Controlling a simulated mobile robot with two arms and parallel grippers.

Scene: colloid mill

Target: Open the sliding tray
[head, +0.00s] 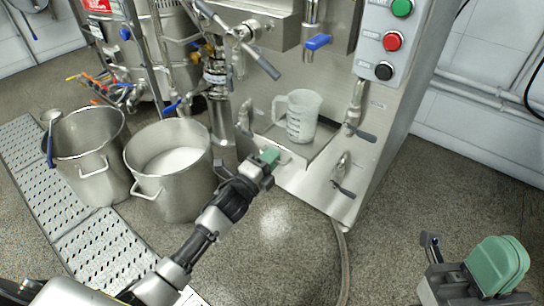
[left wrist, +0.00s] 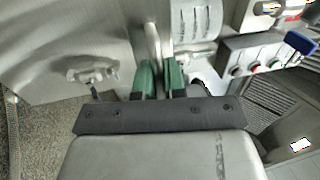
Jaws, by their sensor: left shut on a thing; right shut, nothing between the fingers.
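The sliding tray (head: 318,148) is a flat metal shelf low in the front of the steel machine. A clear measuring jug (head: 301,118) with dark markings stands upright on it. My left gripper (head: 269,156) is at the tray's front left edge, its green fingers shut on the tray's edge. In the left wrist view, the green fingers (left wrist: 160,77) close around a thin metal part in front of the jug (left wrist: 197,22); the exact contact is partly hidden. My right gripper (head: 499,266) is shut and empty at the bottom right, away from the machine.
Two steel pots (head: 90,152) (head: 172,168) stand on the left, the nearer one holding white material. A perforated floor grate (head: 80,245) runs beside them. A control panel (head: 391,40) is above right. A hose (head: 344,265) lies below the machine. The floor in front is clear.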

